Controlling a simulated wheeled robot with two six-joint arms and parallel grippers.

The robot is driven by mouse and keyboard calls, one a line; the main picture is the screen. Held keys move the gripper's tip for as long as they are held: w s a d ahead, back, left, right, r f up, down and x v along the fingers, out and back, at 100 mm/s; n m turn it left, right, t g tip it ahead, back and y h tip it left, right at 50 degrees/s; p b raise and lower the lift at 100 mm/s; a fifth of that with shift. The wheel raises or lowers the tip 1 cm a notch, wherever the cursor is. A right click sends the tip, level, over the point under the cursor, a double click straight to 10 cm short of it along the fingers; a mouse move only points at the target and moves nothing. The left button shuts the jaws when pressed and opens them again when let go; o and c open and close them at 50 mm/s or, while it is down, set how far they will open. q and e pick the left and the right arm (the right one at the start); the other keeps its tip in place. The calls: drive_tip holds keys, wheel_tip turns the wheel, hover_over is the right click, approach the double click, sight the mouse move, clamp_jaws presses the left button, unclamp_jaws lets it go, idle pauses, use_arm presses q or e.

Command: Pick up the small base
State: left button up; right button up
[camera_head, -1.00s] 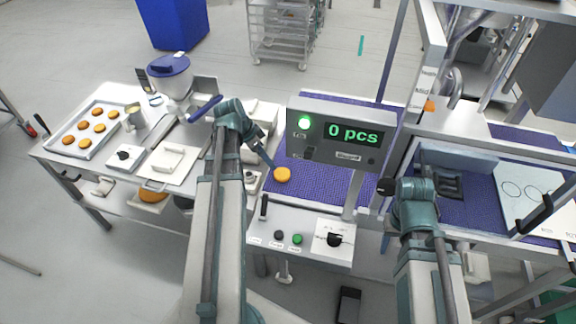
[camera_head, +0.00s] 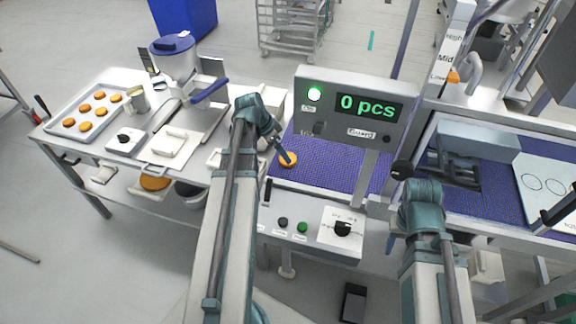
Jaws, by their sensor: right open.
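My right gripper (camera_head: 461,179) is open, a dark shape over the belt beneath the grey box, partly in shadow. Several similar round bases lie on a tray (camera_head: 66,111) at the far left.
The panel (camera_head: 356,112) reads "0 pcs" with a green light lit, standing right of the base. A control box (camera_head: 315,232) with buttons is in front of the belt. A white board with drawn circles (camera_head: 541,192) lies at right. A scale and jug stand left.

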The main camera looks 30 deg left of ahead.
sight(292, 156)
use_arm(q)
drive_tip(key=shift+f, duration=0.15)
drive_tip(key=shift+w+d+f, duration=0.1)
drive_tip(key=b+x, duration=0.4)
drive_tip(key=x, duration=0.1)
drive_tip(key=shift+w+b, duration=0.15)
drive_tip(key=shift+b, duration=0.15)
drive_tip(key=shift+c, duration=0.2)
drive_tip(key=c, duration=0.7)
drive_tip(key=shift+r, duration=0.2)
drive_tip(key=shift+c, duration=0.2)
